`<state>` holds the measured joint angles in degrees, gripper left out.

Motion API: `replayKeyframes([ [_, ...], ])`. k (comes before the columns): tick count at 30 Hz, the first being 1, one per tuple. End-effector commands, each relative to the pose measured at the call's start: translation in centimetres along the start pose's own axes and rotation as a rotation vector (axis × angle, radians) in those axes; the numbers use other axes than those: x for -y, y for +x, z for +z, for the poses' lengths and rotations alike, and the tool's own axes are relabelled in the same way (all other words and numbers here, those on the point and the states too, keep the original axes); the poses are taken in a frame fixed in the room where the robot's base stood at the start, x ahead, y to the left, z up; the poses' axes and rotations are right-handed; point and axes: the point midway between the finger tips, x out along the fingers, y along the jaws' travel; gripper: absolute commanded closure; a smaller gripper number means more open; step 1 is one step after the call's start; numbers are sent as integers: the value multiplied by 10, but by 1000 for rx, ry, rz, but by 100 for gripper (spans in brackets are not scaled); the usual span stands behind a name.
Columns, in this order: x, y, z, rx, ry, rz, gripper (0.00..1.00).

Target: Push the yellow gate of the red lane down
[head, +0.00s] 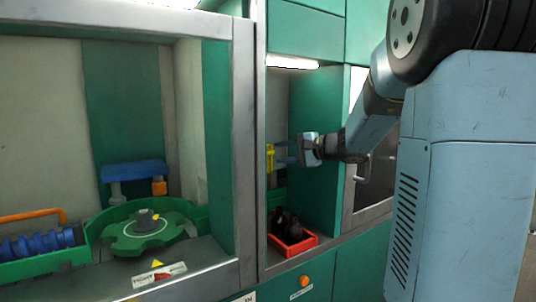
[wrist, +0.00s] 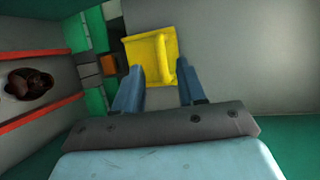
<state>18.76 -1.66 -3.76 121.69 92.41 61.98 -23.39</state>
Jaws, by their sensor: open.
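The yellow gate (head: 270,157) stands in the narrow alcove in the head view, above the red tray. In the wrist view the yellow gate (wrist: 150,60) is a yellow plate with a raised rib, just beyond my fingertips. My gripper (head: 286,152) is open and reaches into the alcove from the right, level with the gate. In the wrist view my gripper's two blue fingers (wrist: 157,78) are apart, with the gate's near part between or just ahead of their tips. I cannot tell whether they touch it.
A red tray (head: 294,249) holding dark bottles (head: 288,227) sits below my gripper. Left of a grey post (head: 243,150) are a green turntable (head: 143,238), a blue screw (head: 38,245) and a blue bar (head: 136,169). The green alcove wall (head: 318,195) is close on the right.

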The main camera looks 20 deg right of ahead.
Motion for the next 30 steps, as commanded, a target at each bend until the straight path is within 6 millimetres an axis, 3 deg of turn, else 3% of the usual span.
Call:
replayKeyframes([
  [15, -1, 56, -8, -14, 2, 0, 60],
  [26, -1, 60, -8, -16, 3, 0, 60],
  [30, -1, 60, -8, -16, 3, 0, 73],
])
